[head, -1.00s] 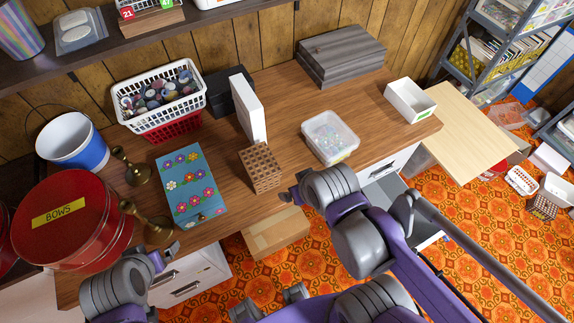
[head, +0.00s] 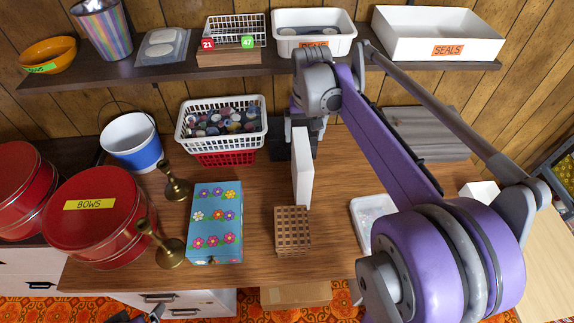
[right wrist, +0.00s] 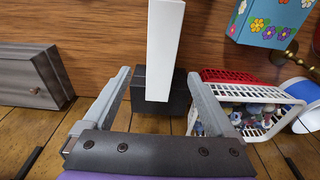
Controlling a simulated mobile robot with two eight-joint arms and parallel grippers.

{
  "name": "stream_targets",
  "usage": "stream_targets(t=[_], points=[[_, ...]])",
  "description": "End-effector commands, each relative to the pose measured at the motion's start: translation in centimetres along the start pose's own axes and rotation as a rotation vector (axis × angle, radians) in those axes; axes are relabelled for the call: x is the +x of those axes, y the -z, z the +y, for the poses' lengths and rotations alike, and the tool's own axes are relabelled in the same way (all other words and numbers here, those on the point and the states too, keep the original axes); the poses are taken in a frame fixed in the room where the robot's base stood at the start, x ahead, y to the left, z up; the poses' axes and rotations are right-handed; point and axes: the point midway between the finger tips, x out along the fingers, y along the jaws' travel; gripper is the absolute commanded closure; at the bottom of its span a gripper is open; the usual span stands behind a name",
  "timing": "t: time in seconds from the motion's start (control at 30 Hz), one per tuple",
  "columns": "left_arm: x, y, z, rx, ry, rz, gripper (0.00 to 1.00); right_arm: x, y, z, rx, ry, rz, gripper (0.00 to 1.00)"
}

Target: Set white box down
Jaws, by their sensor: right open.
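The white box (head: 302,170) stands upright on its narrow side on the wooden table, just behind a brown lattice cube. It also shows in the right wrist view (right wrist: 165,40), pointing toward my right gripper. My right gripper (head: 303,122) is at the far end of the box in the head view, partly hidden by its own wrist. In the right wrist view the gripper (right wrist: 159,74) is open, with its fingers apart on either side of the box's near end. They do not visibly touch it. Only a fragment of my left arm's end shows at the head view's bottom edge.
A black box (right wrist: 160,95) sits behind the white box. A white basket (head: 222,128) of spools, a lattice cube (head: 292,230) and a flowered blue box (head: 215,222) stand close by. A shelf (head: 200,68) overhangs the back. Bare table lies right of the white box.

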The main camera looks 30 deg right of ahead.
Motion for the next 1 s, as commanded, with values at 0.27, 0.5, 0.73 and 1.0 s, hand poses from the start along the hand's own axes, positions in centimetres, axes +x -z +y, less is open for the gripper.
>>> stream_targets(t=[0.27,0.5,0.73,1.0], points=[[0.3,-0.3,0.0,0.0,0.0,-0.002,0.0,3.7,0.2,0.2,0.006,-0.001,-0.004,0.09],[0.4,-0.4,0.0,0.0,0.0,-0.003,0.0,5.8,0.2,0.2,0.005,-0.001,-0.004,0.09],[0.3,-0.3,0.0,0.0,0.0,-0.002,0.0,9.0,0.1,0.2,0.005,-0.001,-0.003,0.09],[0.4,-0.4,0.0,0.0,0.0,-0.003,0.0,10.8,0.1,0.2,0.005,-0.001,-0.003,0.09]])
